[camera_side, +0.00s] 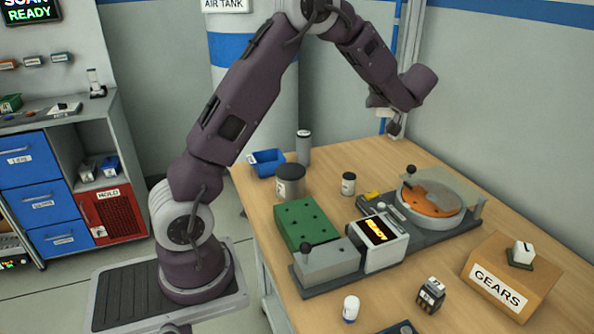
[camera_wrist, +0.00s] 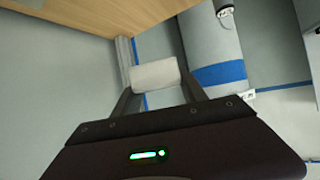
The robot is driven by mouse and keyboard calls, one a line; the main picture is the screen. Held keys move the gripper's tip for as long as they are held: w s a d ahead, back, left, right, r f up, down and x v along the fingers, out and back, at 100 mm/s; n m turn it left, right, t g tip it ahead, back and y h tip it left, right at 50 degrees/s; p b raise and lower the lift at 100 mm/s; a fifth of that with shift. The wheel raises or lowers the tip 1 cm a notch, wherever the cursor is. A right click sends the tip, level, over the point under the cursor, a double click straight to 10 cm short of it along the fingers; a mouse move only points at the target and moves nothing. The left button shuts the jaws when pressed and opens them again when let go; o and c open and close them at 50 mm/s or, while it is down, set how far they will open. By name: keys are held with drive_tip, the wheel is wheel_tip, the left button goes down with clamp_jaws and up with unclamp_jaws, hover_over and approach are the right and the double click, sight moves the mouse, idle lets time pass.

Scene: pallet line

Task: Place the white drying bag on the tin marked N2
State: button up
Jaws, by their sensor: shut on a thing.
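My gripper (camera_side: 394,126) is raised over the far edge of the table, at the upper right of the side view. In the wrist view, my gripper (camera_wrist: 160,88) is shut on a pale, white pillow-shaped thing (camera_wrist: 155,74), which looks like the drying bag. In the side view I cannot make the bag out clearly.
A blue tray (camera_side: 267,162) is beside the tins. A green block with holes (camera_side: 305,224), a machine with a lit display (camera_side: 380,234) and an orange disc (camera_side: 431,201) fill the middle. A GEARS box (camera_side: 512,278) and white bottle (camera_side: 351,308) are nearer the front.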

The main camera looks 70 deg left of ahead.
drive_tip(key=s+a+f+n+g+y, duration=0.1)
drive_tip(key=s+a+n+g, duration=0.6)
drive_tip(key=s, duration=0.6)
drive_tip(key=n+g+h, duration=0.1)
drive_tip(key=n+g, duration=0.1)
drive_tip(key=g, duration=0.1)
hover_over(291, 170)
drive_tip(key=f, duration=0.2)
wheel_tip(291, 170, down, 14)
drive_tip(key=shift+f, duration=0.2)
drive_tip(key=shift+f, duration=0.15)
drive_tip(key=o, duration=1.4)
drive_tip(key=shift+c, duration=0.2)
